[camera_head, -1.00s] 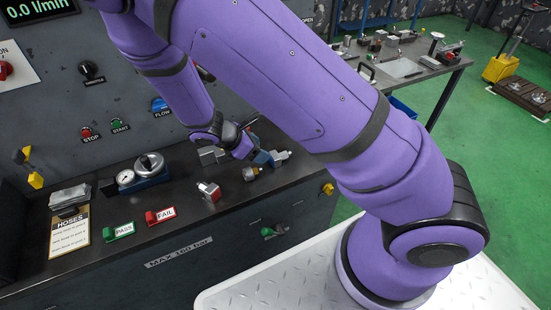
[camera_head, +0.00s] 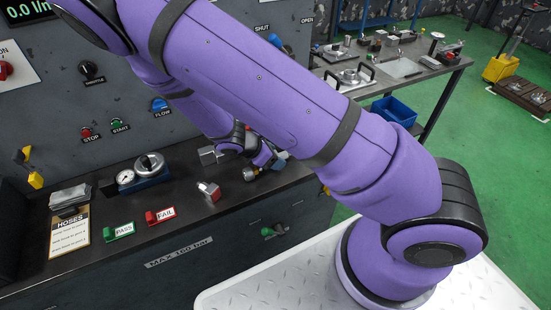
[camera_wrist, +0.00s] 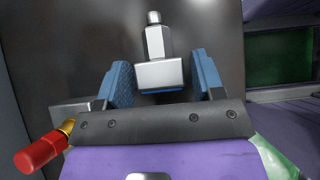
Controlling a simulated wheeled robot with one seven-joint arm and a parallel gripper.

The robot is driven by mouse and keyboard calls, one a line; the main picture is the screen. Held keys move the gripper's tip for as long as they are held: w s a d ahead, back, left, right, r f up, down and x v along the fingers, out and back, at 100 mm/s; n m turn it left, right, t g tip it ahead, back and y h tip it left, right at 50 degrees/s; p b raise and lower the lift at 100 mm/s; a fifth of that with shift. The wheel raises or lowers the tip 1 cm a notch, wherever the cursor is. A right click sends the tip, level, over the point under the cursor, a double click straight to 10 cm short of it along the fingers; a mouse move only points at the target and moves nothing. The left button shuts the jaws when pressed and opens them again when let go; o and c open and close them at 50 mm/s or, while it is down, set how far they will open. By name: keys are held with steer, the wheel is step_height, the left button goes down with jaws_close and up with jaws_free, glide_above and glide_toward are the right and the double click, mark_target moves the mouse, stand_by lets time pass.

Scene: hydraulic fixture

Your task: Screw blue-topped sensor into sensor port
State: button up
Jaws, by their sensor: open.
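In the wrist view the silver sensor (camera_wrist: 158,72) lies on the dark bench, with a narrow tip pointing away from me and a blue edge on its near end. My gripper (camera_wrist: 162,82) is open, its blue fingers on either side of the sensor's square body, with small gaps visible. In the head view my gripper (camera_head: 262,160) is low over the bench, and the arm and fingers mostly hide the sensor. I cannot make out the sensor port.
A grey metal block (camera_head: 208,155) and a red-topped silver piece (camera_head: 208,191) are left of my gripper. A red and brass piece (camera_wrist: 42,152) shows in the wrist view. A gauge (camera_head: 126,177) and PASS and FAIL blocks are further left.

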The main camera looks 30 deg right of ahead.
steer(key=c, duration=0.7)
steer(key=shift+c, duration=0.2)
steer(key=shift+r, duration=0.5)
steer(key=shift+r, duration=2.4)
